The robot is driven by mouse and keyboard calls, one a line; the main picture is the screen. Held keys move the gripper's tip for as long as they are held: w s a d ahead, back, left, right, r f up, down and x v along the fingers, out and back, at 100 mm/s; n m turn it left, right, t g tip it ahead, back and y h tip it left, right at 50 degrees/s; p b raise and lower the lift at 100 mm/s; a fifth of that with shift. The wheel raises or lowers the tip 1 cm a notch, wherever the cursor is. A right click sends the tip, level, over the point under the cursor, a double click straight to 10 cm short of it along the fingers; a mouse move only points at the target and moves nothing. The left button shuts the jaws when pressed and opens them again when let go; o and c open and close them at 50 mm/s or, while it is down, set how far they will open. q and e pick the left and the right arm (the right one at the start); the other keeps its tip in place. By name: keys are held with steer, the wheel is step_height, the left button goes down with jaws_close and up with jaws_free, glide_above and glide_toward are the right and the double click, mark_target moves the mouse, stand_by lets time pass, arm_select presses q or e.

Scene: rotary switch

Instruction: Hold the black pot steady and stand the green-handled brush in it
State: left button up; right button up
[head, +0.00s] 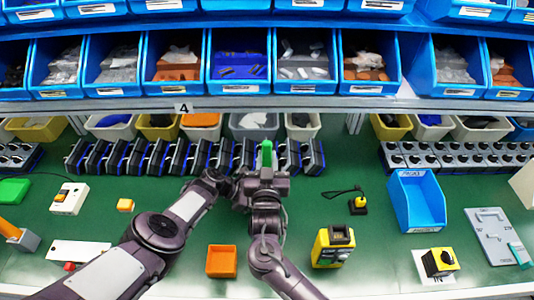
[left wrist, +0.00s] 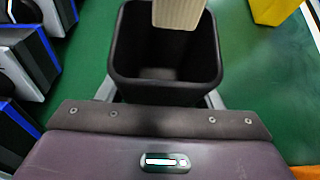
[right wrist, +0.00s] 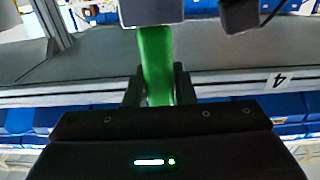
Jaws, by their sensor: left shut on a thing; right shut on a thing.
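The black pot (left wrist: 165,90) is a square, open-topped cup in the left wrist view. My left gripper (left wrist: 160,98) is shut on it, with finger edges showing at both sides. In the head view my left gripper (head: 226,184) is beside the right one, and the pot is hidden behind the arms. My right gripper (right wrist: 158,85) is shut on the brush's green handle (right wrist: 156,60). The handle (head: 266,154) points up above my right gripper (head: 264,178) in the head view. The brush's pale bristle end (left wrist: 178,12) overlaps the pot's far rim; its depth is unclear.
A row of black and blue switches (head: 120,157) stands behind the grippers. An orange tray (head: 221,261) and a yellow device (head: 333,246) lie in front. A blue bin (head: 417,205) stands to the right. Shelves of blue bins (head: 240,60) are at the back.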

steer(key=shift+f, duration=4.05)
steer(key=o, duration=1)
steer(key=shift+o, duration=0.2)
steer(key=s, duration=1.2)
arm_select(q)
steer(key=o, duration=1.1)
